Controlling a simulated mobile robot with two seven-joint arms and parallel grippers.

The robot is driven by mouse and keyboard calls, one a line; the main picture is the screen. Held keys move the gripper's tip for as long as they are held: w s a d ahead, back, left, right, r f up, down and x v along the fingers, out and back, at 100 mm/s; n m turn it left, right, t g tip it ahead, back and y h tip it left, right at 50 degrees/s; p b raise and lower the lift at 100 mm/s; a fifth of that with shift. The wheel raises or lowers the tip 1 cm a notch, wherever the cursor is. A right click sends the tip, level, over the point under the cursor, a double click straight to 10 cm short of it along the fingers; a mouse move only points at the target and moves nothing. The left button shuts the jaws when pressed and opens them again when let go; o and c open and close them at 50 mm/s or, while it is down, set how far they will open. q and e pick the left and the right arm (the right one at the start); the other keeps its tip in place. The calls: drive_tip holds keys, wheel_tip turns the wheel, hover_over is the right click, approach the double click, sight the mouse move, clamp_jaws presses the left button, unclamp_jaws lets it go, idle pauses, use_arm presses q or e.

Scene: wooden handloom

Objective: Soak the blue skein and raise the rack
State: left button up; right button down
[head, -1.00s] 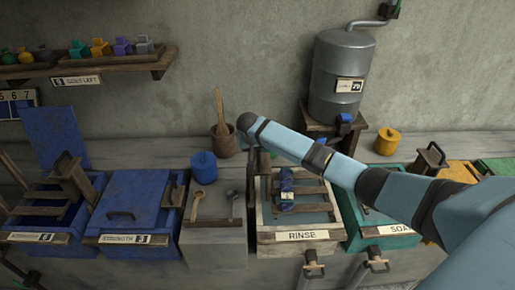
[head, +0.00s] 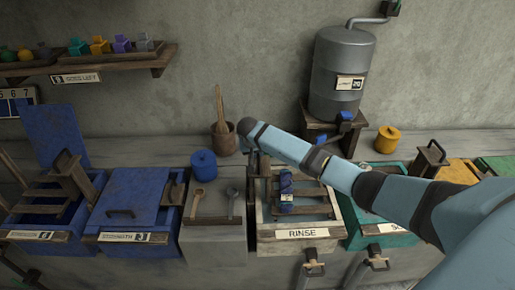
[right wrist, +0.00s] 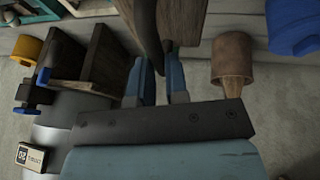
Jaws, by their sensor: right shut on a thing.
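The blue skein (head: 286,185) hangs over the slats of the wooden rack (head: 312,193) in the pale vat labelled RINSE (head: 333,226). I cannot tell how far the skein is in liquid. My right gripper (head: 253,172) is at the back left of this vat, pointing down. In the right wrist view, its fingers (right wrist: 162,82) are shut on a dark wooden piece (right wrist: 147,25), which looks like the rack's handle. My arm hides most of that handle in the head view. My left gripper is not in view.
Blue vats (head: 130,207) stand left, a green vat (head: 362,237) right. A grey drum (head: 338,85) stands behind my arm. A blue pot (head: 203,165) and a brown pot with a wooden tool (head: 223,140) stand near my gripper. The space above the vats is mostly free.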

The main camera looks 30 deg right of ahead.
wheel_tip(320, 180, down, 14)
drive_tip(key=b, duration=0.5)
drive_tip(key=shift+s+f, duration=0.1)
drive_tip(key=shift+f, duration=0.15)
drive_tip(key=shift+f+b, duration=0.3)
drive_tip(key=shift+f, duration=0.4)
drive_tip(key=c, duration=1.4)
unclamp_jaws()
drive_tip(key=shift+o, duration=1.4)
drive_tip(key=shift+f, duration=0.15)
drive_tip(key=shift+a+r, duration=0.2)
drive_tip(key=shift+r, duration=0.5)
drive_tip(key=v, duration=1.2)
drive_tip(key=shift+s+a+r+p, duration=0.1)
drive_tip(key=shift+s+r+p, duration=0.1)
drive_tip(key=shift+p, duration=0.2)
